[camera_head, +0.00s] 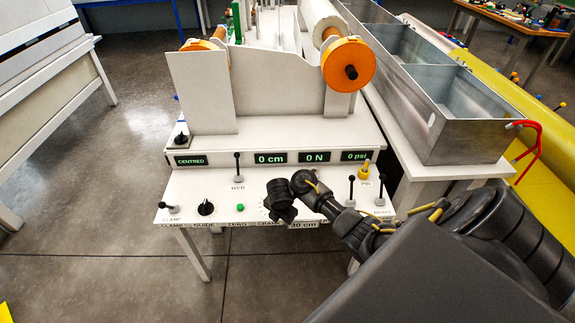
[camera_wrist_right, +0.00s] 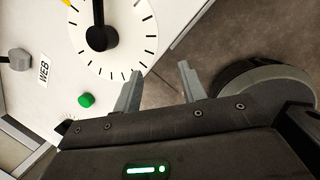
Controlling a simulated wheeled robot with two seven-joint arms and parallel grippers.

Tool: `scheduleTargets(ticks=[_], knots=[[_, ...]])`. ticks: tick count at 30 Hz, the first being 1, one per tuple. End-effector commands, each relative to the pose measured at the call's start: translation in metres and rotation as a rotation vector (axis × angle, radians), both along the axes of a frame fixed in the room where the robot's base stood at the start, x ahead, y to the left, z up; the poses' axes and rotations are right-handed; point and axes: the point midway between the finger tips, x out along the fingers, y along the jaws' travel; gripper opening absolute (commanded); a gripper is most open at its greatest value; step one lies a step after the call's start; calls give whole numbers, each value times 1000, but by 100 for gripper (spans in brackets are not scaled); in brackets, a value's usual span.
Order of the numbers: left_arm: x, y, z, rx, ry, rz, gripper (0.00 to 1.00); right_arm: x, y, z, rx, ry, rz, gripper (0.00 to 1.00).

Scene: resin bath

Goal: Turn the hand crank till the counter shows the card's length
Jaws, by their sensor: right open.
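The counter (camera_head: 270,158) on the machine's front reads 0 cm. The card (camera_head: 303,225) at the panel's front edge reads 30 cm. In the head view my right gripper (camera_head: 280,212) is over the panel by the CRANK label and hides most of the crank. In the right wrist view the crank's black hub (camera_wrist_right: 102,38) sits on a white dial with tick marks, its arm running up out of the picture. My right gripper's fingers (camera_wrist_right: 158,88) are apart and empty, near the dial's rim and the panel edge. My left gripper is not in view.
A green ZERO button (camera_head: 240,208) and a black GUIDE knob (camera_head: 206,208) are left of the crank. The WEB lever (camera_head: 238,168) stands behind, the BRAKE lever (camera_head: 380,190) to the right. A metal tank (camera_head: 470,135) is at right.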

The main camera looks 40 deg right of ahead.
Motion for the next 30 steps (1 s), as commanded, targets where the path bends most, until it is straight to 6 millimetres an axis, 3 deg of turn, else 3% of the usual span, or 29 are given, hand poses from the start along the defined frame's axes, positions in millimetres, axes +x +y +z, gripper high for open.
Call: scheduleTargets(ticks=[1, 3, 9, 13, 20, 30], knots=[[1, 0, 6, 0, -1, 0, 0, 13, -10, 29, -58, -20, 58, 41], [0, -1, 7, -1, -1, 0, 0, 25, -24, 54, -132, -29, 131, 41], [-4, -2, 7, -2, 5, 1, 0, 51, -56, 88, -216, 29, 317, 41], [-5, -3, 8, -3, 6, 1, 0, 57, -66, 99, -243, 47, 378, 41], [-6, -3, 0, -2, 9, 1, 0, 58, -69, 92, -246, 53, 389, 41], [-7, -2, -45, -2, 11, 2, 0, 71, -86, 36, -246, 53, 386, 41]])
